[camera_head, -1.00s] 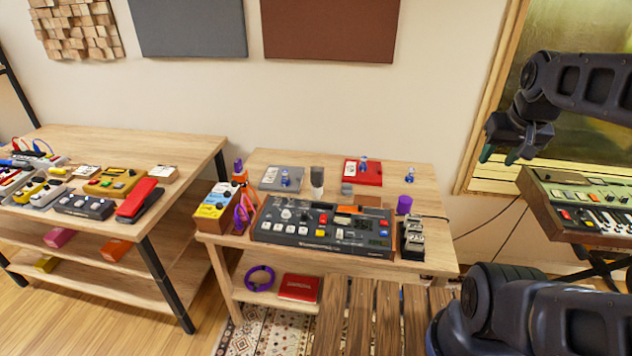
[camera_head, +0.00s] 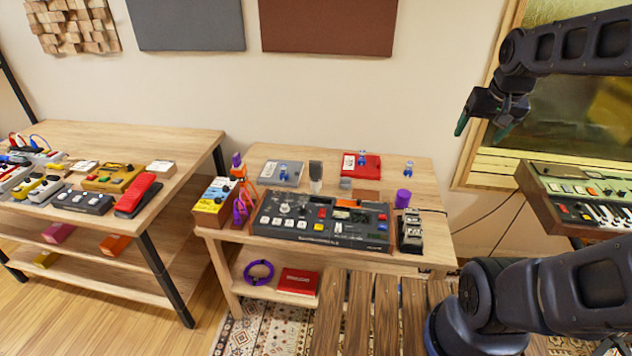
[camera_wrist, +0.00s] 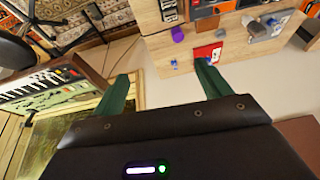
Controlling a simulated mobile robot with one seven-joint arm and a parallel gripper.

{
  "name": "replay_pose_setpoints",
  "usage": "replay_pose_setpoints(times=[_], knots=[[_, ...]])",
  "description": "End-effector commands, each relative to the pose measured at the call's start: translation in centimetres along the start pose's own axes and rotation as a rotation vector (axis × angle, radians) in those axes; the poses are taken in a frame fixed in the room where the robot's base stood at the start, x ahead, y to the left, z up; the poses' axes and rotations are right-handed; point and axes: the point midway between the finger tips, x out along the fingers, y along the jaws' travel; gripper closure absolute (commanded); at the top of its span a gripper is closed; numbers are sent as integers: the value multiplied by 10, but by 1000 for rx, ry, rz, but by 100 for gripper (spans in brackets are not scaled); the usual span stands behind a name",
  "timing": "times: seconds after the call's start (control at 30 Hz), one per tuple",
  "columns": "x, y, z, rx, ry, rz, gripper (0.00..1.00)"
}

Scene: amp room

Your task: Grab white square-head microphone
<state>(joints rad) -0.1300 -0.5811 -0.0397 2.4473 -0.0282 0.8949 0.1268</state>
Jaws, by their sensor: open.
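A microphone with a grey squarish head and a pale white body (camera_head: 316,177) stands upright on the right wooden table, behind the large mixer. A grey-headed item that looks like it shows near the top right of the wrist view (camera_wrist: 262,31). My gripper (camera_head: 481,130) is open and empty, high in the air to the right of the table and well apart from the microphone. Its two green fingers are spread wide in the wrist view (camera_wrist: 163,74), with nothing between them.
The black mixer (camera_head: 320,222) lies in front of the microphone. A red case (camera_head: 370,168), a grey case (camera_head: 268,173) and a purple cylinder (camera_head: 403,198) stand near it. A keyboard (camera_head: 580,200) is at the right. Air above the table is clear.

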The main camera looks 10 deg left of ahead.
Motion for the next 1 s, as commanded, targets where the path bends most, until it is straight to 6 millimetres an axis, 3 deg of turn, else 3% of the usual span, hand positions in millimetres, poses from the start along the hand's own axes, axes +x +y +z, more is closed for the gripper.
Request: replay_pose_setpoints(times=[0.2,0.5,0.8,1.0], knots=[[26,-29,-50,18,-25,-17,24],[74,-82,-110,43,-47,-21,24],[133,-152,-153,58,-60,-9,24],[178,-206,-171,60,-60,4,24]])
